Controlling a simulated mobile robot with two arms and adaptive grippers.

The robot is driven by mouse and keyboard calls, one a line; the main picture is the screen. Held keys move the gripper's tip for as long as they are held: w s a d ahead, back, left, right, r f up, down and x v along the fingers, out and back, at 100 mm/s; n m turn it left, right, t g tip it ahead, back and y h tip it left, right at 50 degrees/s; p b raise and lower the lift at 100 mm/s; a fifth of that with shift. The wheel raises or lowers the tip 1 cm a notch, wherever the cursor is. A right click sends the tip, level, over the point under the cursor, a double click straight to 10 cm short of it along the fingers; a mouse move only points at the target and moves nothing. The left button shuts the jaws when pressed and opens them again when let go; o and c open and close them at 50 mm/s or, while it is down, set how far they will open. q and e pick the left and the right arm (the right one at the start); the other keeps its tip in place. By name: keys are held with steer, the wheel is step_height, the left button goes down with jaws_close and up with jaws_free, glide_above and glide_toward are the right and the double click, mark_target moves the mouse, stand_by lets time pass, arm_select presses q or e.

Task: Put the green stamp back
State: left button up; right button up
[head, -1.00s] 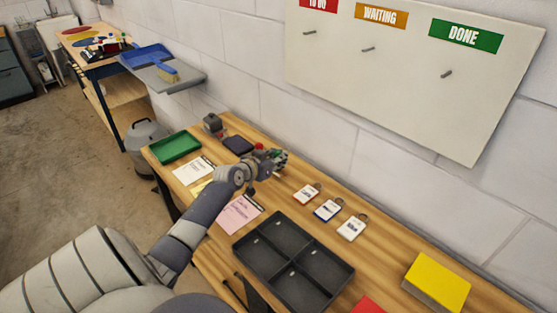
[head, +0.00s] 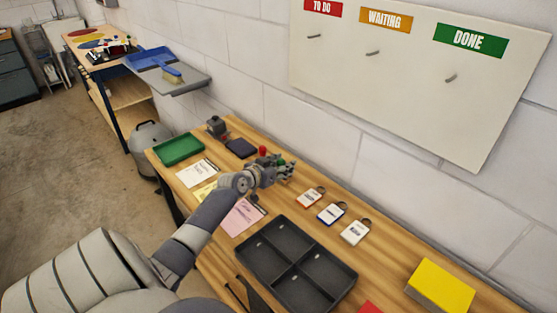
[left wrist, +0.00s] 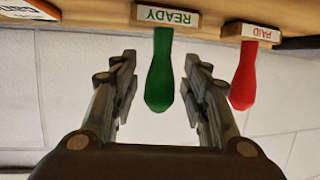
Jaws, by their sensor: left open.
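The green stamp (left wrist: 160,75) has a green handle and a wooden base marked READY. In the left wrist view, which is upside down, it stands upright on the bench top. My left gripper (left wrist: 160,85) is open, with one finger on each side of the green handle and a gap on both sides. In the head view my left gripper (head: 285,170) is over the back part of the bench and mostly hides the green stamp. The red stamp (left wrist: 246,70), marked PAID, stands beside it; its red knob shows in the head view (head: 262,151). My right gripper is not in view.
A dark tray with compartments (head: 243,262) lies at the bench front. A dark pad (head: 241,148), a green tray (head: 180,149) and papers (head: 198,172) lie left. A yellow block (head: 440,285) is far right.

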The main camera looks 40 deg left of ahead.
arm_select(q)
steer(key=shift+r, duration=0.2)
steer(key=shift+s, duration=0.45)
steer(key=b+v, duration=0.1)
steer(key=v, duration=1)
steer(key=shift+r, duration=0.1)
